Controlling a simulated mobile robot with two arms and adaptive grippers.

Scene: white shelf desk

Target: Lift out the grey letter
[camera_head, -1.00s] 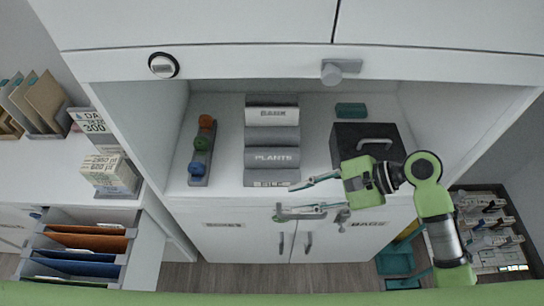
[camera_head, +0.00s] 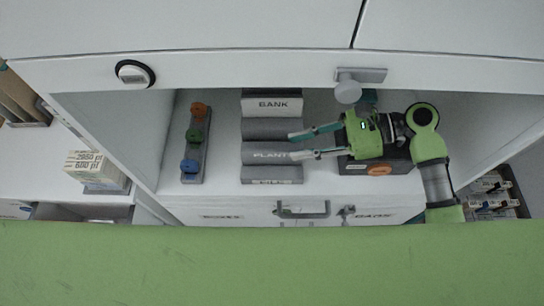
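My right gripper (camera_head: 298,147) is open, with its two fingers apart and pointing left. Its tips are beside or over the right edge of a grey block of stacked sections (camera_head: 272,130) labelled "BANK" and "PLANT…" inside the shelf. I cannot tell whether they touch it. Nothing shows between the fingers. No separate grey letter can be made out; whether one is in the grey block is unclear. My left gripper is not in view.
A dark box (camera_head: 398,163) stands behind my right gripper, partly hidden. A rack with orange, green and blue knobs (camera_head: 196,145) stands left. A round-knobbed latch (camera_head: 348,92) hangs from the upper edge. A printed carton (camera_head: 95,170) is at far left.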

